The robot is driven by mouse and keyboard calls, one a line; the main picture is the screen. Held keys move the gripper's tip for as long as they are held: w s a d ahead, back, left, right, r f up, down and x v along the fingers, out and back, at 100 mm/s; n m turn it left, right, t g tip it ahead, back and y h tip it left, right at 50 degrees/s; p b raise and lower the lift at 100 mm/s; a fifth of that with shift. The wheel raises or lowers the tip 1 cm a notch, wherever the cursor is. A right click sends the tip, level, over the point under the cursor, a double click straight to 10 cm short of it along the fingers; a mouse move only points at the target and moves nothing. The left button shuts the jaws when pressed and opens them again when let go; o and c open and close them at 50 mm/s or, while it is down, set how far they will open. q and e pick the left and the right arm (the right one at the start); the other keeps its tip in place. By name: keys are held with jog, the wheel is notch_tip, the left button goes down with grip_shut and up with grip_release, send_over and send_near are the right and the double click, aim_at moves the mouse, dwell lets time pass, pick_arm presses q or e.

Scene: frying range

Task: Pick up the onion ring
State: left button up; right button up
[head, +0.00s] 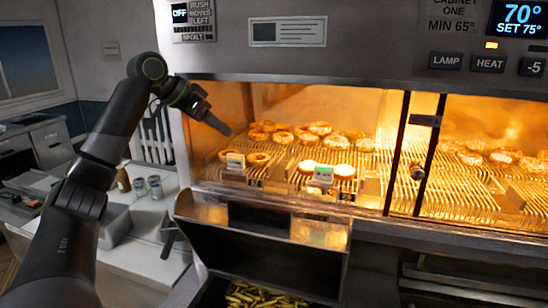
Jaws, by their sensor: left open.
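Golden ring-shaped pieces that look like onion rings (258,158) lie at the front left of the lit warming cabinet's wire rack (400,190). One sits just behind a small label stand. More round, browned pieces (283,137) lie further back, too small to tell apart surely. My left gripper (216,113) is open and empty. It appears at the cabinet's left side, above and left of the rings and apart from them. My right gripper is out of view.
Small label stands (324,174) stand at the rack's front edge. A dark upright frame post (399,150) divides the cabinet opening. Below is a metal bin with fries (262,297). Small jars (155,187) stand on the white counter at left.

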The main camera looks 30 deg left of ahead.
pick_arm(q)
jog(key=p, duration=0.3)
send_near(252, 159)
jog(key=w, duration=0.1)
jog(key=w+d+f+p, duration=0.1)
jog(key=shift+w+f, duration=0.35)
jog(key=shift+w+d+f+p, duration=0.1)
jog(key=shift+w+f+p, duration=0.25)
jog(key=shift+f, duration=0.1)
jog(key=p+x, duration=0.4)
jog(key=shift+w+d+f, duration=0.1)
jog(key=shift+w+d, duration=0.1)
jog(key=shift+d, duration=0.1)
jog(key=shift+w+f, duration=0.1)
jog(key=shift+f, duration=0.15)
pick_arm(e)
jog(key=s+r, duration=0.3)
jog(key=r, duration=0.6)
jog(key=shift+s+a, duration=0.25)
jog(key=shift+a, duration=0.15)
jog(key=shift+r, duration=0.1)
